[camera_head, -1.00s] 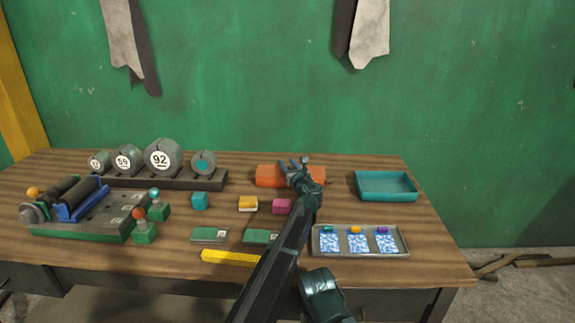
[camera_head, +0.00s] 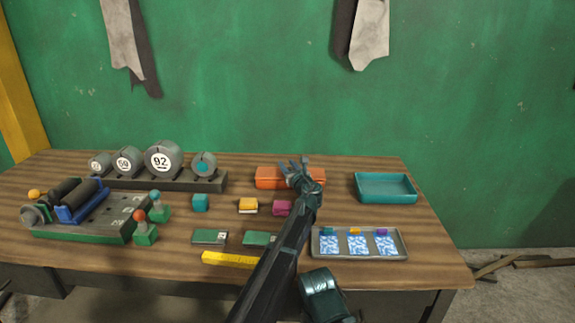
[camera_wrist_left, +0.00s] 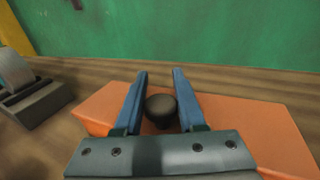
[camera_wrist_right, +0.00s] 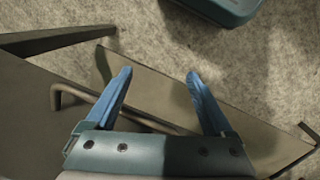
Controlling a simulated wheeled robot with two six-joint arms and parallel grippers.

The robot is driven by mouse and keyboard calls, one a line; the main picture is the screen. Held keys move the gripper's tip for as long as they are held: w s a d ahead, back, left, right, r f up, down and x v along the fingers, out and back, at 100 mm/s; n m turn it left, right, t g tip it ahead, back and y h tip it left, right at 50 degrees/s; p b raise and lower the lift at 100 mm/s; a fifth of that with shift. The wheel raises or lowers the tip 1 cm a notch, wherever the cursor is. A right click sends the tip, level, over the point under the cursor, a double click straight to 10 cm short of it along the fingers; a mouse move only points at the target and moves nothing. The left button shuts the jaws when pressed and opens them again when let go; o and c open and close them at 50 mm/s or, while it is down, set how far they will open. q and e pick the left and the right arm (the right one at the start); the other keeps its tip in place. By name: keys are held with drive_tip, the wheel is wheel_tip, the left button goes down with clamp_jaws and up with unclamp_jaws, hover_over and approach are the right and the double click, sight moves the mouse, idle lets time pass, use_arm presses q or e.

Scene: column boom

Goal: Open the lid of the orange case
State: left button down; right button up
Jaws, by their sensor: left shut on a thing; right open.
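The orange case (camera_head: 268,177) lies near the back of the table, right of centre, and its lid looks closed. In the left wrist view, the orange case (camera_wrist_left: 262,122) spans the lower picture, with a dark round knob (camera_wrist_left: 161,110) on it. My left gripper (camera_head: 292,166) is over the case. In the left wrist view, its blue fingers (camera_wrist_left: 160,92) stand on both sides of the knob, shut on it. In the head view the gripper hides the knob and part of the case. My right gripper (camera_wrist_right: 157,85) is open and empty, above the floor.
A teal tray (camera_head: 386,199) stands right of the case, and a grey tray with patterned cards (camera_head: 316,256) in front of it. Small blocks (camera_head: 249,205) lie left of my left arm. A rack with round weights (camera_head: 205,185) is farther left. The green wall is close behind.

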use_arm(q)
drive_tip(key=w+r+g+p, duration=0.1)
drive_tip(key=g+p, duration=0.1)
drive_tip(key=p, duration=0.3)
drive_tip(key=w+r+m+g+h+p, duration=0.1)
drive_tip(key=g+p, duration=0.1)
drive_tip(key=p, duration=0.3)
drive_tip(key=shift+m+g, duration=0.3)
drive_tip(key=shift+g, duration=0.1)
drive_tip(key=shift+w+f+g+p, duration=0.15)
drive_tip(key=shift+w+g+p, duration=0.15)
drive_tip(key=shift+g+p, duration=0.5)
drive_tip(key=c, duration=0.5)
unclamp_jaws()
